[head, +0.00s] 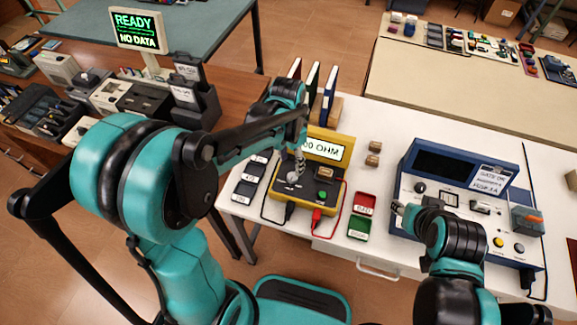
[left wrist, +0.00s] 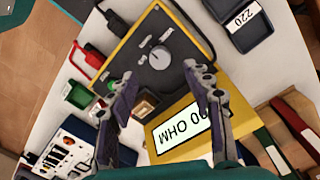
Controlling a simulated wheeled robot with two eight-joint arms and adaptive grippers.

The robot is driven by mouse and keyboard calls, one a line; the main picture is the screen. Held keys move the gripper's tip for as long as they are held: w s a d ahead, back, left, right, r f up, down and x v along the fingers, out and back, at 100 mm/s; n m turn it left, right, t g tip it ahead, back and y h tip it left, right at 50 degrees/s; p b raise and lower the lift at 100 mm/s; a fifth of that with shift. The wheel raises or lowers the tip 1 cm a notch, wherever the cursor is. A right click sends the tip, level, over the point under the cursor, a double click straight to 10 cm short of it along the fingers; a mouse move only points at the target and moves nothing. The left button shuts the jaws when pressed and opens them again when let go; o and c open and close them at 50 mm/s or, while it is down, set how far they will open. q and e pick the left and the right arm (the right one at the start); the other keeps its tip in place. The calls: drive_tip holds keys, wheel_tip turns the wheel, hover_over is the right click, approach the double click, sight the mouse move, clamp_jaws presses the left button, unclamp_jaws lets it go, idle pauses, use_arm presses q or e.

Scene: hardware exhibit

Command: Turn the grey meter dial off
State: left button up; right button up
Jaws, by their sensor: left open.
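The yellow meter (head: 340,140) stands on the white table, with a dark face and a display partly hidden by my arm, reading "00 OHM". The grey dial (left wrist: 160,57) sits on that face, with a light pointer line and printed marks around it. In the head view the dial (head: 292,178) is just below my left gripper (head: 298,165). My left gripper (left wrist: 160,73) is open and empty, its fingers apart on either side of the dial's near side in the picture. I cannot tell if they touch the face. My right gripper (head: 398,206) is by the blue instrument, its fingers unclear.
Black and red leads plug into the meter's front edge. A green button (head: 323,196) and a tan block (head: 326,173) are on its face. Dark labelled trays (head: 250,172) lie left, red and green trays (head: 360,216) right. Books stand behind. A blue instrument (head: 415,160) stands right.

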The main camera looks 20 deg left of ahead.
sight(292, 176)
use_arm(q)
wheel_tip(292, 176, down, 7)
drive_tip(key=shift+s+d+r+b, duration=0.15)
drive_tip(key=shift+b, duration=1.05)
drive_tip(key=c, duration=1.2)
